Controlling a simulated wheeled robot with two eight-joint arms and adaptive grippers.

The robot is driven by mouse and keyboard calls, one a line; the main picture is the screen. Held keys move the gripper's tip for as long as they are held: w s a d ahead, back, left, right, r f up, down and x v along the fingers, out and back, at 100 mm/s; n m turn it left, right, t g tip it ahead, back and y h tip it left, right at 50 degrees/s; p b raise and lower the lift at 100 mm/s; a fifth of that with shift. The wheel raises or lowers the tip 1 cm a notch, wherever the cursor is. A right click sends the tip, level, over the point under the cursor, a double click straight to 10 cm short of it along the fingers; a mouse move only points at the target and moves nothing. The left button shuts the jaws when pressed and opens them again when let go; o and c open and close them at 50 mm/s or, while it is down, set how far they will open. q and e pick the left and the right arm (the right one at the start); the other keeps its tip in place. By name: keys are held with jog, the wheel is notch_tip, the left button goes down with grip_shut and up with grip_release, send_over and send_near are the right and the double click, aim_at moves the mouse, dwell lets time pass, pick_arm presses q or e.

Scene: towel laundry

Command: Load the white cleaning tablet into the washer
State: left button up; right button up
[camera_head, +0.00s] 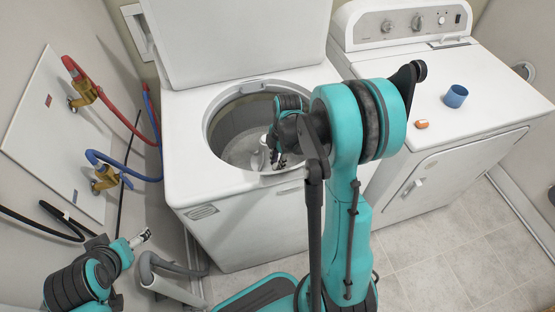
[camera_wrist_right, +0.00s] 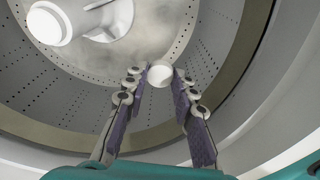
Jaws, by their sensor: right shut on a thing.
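The white tablet (camera_wrist_right: 160,75) shows in the right wrist view as a round white disc between the tips of my right gripper (camera_wrist_right: 157,82). The gripper is shut on it. In the head view my right gripper (camera_head: 277,161) reaches down into the opening of the washer (camera_head: 235,225), near the front of the drum; the tablet cannot be made out there. The washer's lid (camera_head: 235,40) stands open. The drum (camera_wrist_right: 60,85) and its white central agitator (camera_wrist_right: 75,22) lie below the gripper. My left gripper (camera_head: 141,237) is at the lower left, away from the washer, too small to read.
A white dryer (camera_head: 490,95) stands right of the washer, with a blue cup (camera_head: 455,96) and a small orange object (camera_head: 421,124) on top. Red and blue hoses (camera_head: 120,118) run along the left wall. Tiled floor (camera_head: 440,255) is clear in front of the dryer.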

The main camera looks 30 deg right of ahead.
notch_tip(320, 180, down, 10)
jog(key=b, duration=0.5)
jog(key=shift+f, duration=0.8)
jog(key=o, duration=0.9)
notch_tip(320, 180, up, 12)
jog(key=p, duration=0.8)
jog(key=shift+p, duration=0.4)
